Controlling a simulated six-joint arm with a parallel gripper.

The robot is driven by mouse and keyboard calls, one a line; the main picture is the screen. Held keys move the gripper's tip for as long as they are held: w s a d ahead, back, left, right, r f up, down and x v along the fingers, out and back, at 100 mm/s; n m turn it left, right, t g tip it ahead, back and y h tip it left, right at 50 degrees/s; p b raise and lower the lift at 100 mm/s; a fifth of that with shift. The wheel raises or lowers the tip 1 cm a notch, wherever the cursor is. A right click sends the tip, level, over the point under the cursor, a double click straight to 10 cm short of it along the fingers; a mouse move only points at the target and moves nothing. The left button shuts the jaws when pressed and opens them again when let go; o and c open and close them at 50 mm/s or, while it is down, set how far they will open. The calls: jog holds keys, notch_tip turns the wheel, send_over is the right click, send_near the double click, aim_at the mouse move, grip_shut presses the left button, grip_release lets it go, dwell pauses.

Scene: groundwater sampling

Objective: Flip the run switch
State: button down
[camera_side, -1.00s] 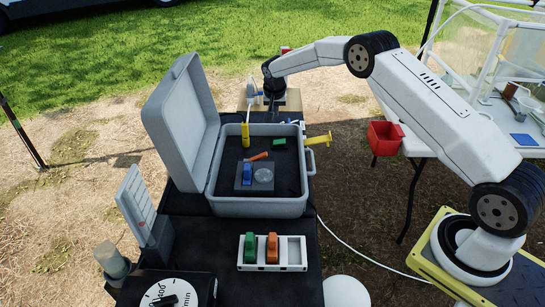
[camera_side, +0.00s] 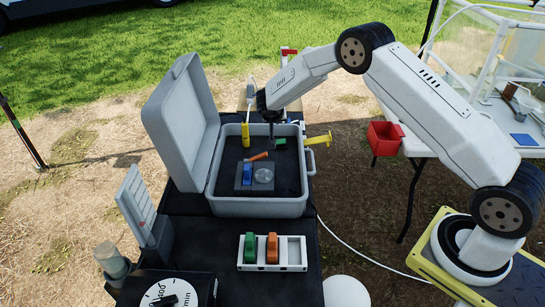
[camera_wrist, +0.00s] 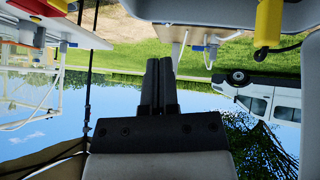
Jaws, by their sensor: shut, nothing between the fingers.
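My gripper (camera_side: 272,138) is over the far part of the open grey case (camera_side: 258,207), above its dark interior. Its two dark fingers are together and empty in the wrist view (camera_wrist: 160,82). Inside the case, a dark panel (camera_side: 243,186) carries a blue part (camera_side: 247,173) and a round clear dial (camera_side: 263,175). An orange piece (camera_side: 258,157) lies at the panel's far edge. A green piece (camera_side: 279,142) is close to my fingertips; contact cannot be told. No part is clearly recognisable as the run switch.
The case's raised lid (camera_side: 182,120) stands on the left. A yellow handled tool (camera_side: 246,137) is at the far wall, and a yellow fitting (camera_side: 318,140) projects on the right. A white rack (camera_side: 272,267) with green and orange blocks stands in front.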

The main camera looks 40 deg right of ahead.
jog(key=shift+s+a+f+n+t, duration=0.15)
jog(key=shift+a+n+t, duration=0.15)
jog(key=shift+a+t, duration=0.4)
jog(key=shift+a, duration=0.1)
send_over(281, 142)
jog(key=a, duration=0.1)
jog(key=shift+a+f, duration=0.1)
jog(key=shift+f, duration=3.1)
jog(key=f, duration=0.2)
jog(key=shift+d+f, duration=0.3)
jog(key=shift+d, duration=0.05)
jog(key=shift+s+d+f, duration=0.15)
jog(key=shift+f, duration=0.8)
